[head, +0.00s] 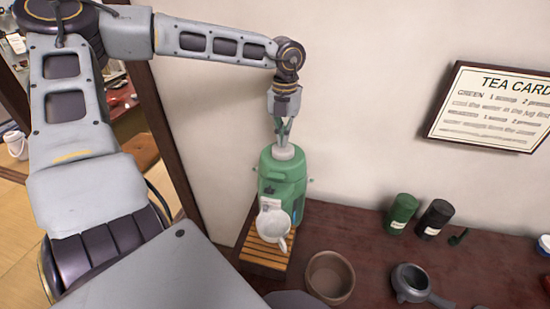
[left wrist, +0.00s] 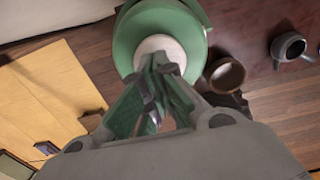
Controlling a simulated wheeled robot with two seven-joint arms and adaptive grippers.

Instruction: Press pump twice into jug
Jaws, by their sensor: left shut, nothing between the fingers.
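A green pump dispenser (head: 281,180) stands on the dark counter against the wall. Its pale round pump top (head: 284,152) faces up; it also shows in the left wrist view (left wrist: 160,46). A white jug (head: 273,229) stands in front of the dispenser on a slatted wooden stand (head: 262,260). My left gripper (head: 281,141) points down at the pump top, its fingers shut with nothing between them. In the left wrist view the closed fingertips (left wrist: 162,68) overlap the pump top; I cannot tell whether they touch it. My right gripper is not in view.
A brown bowl (head: 330,277) and a grey handled pot (head: 410,283) stand to the right on the counter (head: 355,240). Green (head: 402,213) and black (head: 434,220) canisters stand near the wall. A tea card (head: 492,107) hangs above.

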